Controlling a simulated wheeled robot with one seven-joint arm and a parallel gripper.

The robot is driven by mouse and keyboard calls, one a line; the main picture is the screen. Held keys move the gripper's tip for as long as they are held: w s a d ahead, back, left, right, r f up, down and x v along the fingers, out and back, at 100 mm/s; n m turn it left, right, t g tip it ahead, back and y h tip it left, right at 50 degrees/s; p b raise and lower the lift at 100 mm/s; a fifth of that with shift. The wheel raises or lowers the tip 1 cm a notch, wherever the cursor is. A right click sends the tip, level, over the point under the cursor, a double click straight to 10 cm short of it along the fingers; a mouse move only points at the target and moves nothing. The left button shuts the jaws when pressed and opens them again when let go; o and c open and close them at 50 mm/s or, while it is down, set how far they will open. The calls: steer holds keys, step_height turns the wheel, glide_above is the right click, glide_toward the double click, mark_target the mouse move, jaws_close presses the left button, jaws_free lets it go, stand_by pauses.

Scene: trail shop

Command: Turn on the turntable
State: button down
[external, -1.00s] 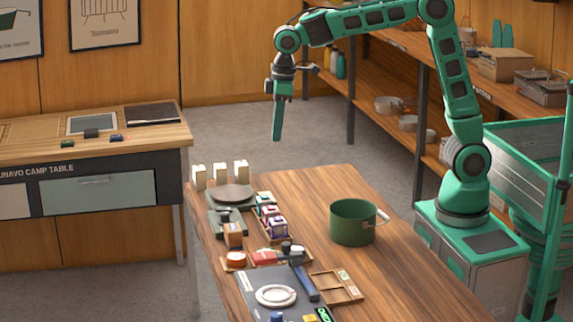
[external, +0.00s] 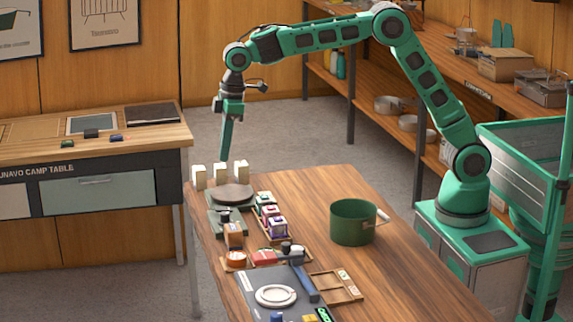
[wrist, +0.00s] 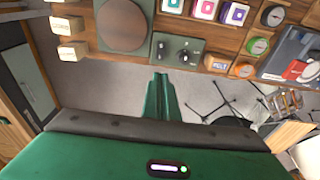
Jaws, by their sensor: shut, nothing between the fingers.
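A round brown platter on a square green base, which looks like the turntable (external: 234,194), sits at the table's far left corner; it also shows at the top of the wrist view (wrist: 122,24). A green control box with dark knobs (wrist: 178,50) sits beside it, also visible in the external view (external: 222,226). My gripper (external: 224,158) is shut and empty, pointing down, above and beyond the table's far edge. In the wrist view my closed fingers (wrist: 161,92) show over the floor, apart from the control box. The knob settings are too small to read.
Several cream blocks (external: 220,174) stand behind the platter. A tray of colored cubes (external: 268,214), an orange-topped jar (external: 236,259) and a grey device with a white ring (external: 275,296) crowd the left side. A green pot (external: 353,224) stands right, with bare wood around it.

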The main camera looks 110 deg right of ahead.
mark_target(222, 209)
steer(key=f, duration=0.4)
steer(key=w+f, duration=0.1)
steer(key=f, duration=0.4)
steer(key=w+f, duration=0.1)
steer(key=f, duration=0.4)
steer(key=shift+w+f, duration=0.1)
steer(key=shift+w, duration=0.05)
stand_by(0.4)
steer(key=shift+s, duration=0.8)
steer(key=shift+r, duration=0.2)
step_height(222, 209, up, 14)
steer(key=s, duration=0.2)
steer(key=shift+f, duration=0.15)
